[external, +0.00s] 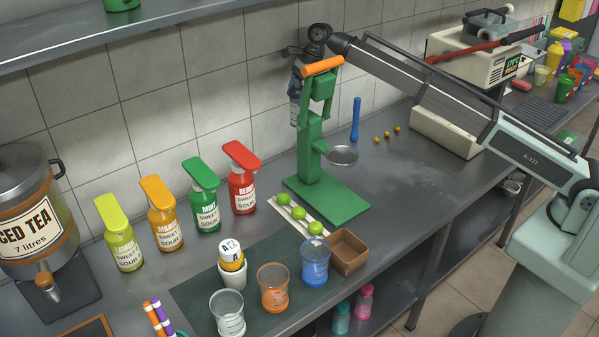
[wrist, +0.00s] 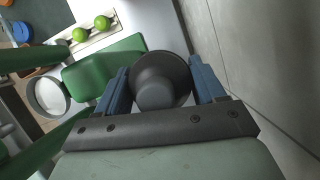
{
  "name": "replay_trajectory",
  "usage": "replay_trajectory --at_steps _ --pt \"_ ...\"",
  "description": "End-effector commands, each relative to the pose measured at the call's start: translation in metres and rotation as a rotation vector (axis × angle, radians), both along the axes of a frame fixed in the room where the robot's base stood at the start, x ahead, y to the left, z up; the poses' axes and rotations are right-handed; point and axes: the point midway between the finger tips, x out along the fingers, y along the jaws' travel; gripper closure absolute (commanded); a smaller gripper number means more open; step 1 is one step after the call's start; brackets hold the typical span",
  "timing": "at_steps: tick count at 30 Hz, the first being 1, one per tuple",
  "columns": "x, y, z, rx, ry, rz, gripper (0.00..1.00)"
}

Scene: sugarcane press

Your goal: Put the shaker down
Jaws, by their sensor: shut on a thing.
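My gripper (external: 296,85) is behind the green press, close to the tiled wall and well above the counter. In the wrist view its two blue fingers (wrist: 162,84) are closed on either side of a dark grey, round, cup-like shaker (wrist: 158,65).
The green press (external: 314,145) with its orange handle (external: 323,66) and round strainer (external: 342,156) stands right beside my gripper. Several sauce bottles (external: 242,190) line the wall to the left. A blue stick (external: 355,120) stands to the right. Limes (external: 299,213) lie in front.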

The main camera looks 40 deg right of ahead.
Motion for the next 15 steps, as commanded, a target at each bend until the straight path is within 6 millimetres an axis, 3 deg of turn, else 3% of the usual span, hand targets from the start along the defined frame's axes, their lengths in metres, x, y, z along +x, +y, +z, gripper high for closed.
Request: replay_trajectory --at_steps 3,7,15 --pt "0.005 0.021 0.010 0.002 -0.001 0.002 1.00" --pt "0.005 0.028 0.007 0.001 0.000 0.000 1.00" --pt "0.003 0.028 -0.044 0.000 0.002 0.000 1.00"
